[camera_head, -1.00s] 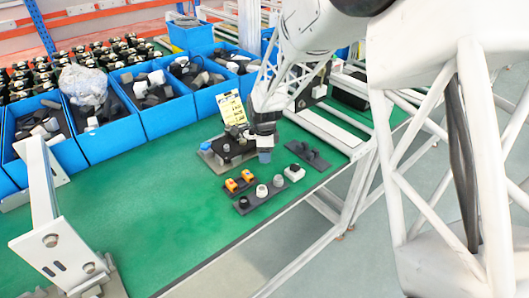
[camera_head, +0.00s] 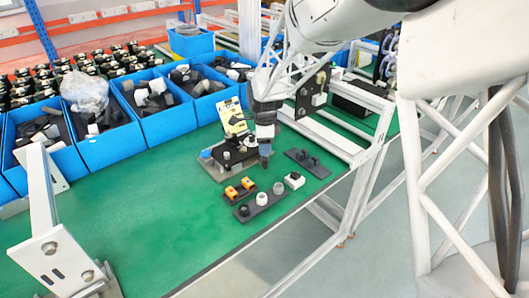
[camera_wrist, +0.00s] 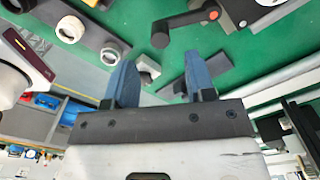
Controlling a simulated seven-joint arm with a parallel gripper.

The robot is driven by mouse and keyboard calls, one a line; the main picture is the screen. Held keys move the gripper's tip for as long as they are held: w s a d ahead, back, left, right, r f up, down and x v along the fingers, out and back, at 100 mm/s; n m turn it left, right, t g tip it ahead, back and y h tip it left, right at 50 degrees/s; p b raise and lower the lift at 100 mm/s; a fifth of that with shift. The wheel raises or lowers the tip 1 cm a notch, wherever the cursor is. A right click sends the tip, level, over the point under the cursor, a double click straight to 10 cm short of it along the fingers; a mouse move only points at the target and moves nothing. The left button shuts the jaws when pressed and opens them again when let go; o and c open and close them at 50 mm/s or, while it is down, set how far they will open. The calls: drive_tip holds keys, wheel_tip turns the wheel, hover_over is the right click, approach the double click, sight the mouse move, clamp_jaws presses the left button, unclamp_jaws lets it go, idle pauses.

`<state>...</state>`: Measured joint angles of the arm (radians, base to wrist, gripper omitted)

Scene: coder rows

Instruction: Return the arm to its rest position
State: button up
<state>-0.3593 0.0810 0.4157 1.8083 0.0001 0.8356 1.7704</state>
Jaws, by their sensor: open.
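My gripper (camera_head: 265,152) hangs from my white lattice arm above the green table (camera_head: 190,205), over the group of small parts near its right edge. In the wrist view my gripper (camera_wrist: 166,85) shows two blue fingers set well apart with nothing held between them. A small white block (camera_wrist: 146,68) shows beyond the gap between the fingers, apart from them. In the head view that white block (camera_head: 294,180) lies on the table just right of and below the gripper.
Blue bins (camera_head: 108,134) full of parts line the table's back. A dark strip with round parts (camera_head: 258,204), orange parts (camera_head: 240,188), a base plate (camera_head: 215,168) and a dark bracket (camera_head: 307,161) lie near the gripper. A white metal post (camera_head: 45,215) stands front left. The table's left middle is clear.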

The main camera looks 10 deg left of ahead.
drive_tip(key=shift+r, duration=0.6)
drive_tip(key=shift+s+d+r, duration=0.1)
drive_tip(key=shift+d+r, duration=0.05)
drive_tip(key=shift+d, duration=0.05)
drive_tip(key=s+d+r+n+t, duration=0.1)
drive_tip(key=s+d+r+n, duration=0.6)
drive_tip(key=s+d+r, duration=0.7)
drive_tip(key=s+d+n, duration=0.4)
drive_tip(key=s+d, duration=0.1)
drive_tip(key=s, duration=0.7)
drive_tip(key=s+d+n+t, duration=0.1)
drive_tip(key=s+d+n, duration=0.4)
drive_tip(key=s, duration=0.7)
drive_tip(key=shift+s+d+r+t, duration=0.25)
drive_tip(key=shift+d+r, duration=0.2)
drive_tip(key=shift+d, duration=0.35)
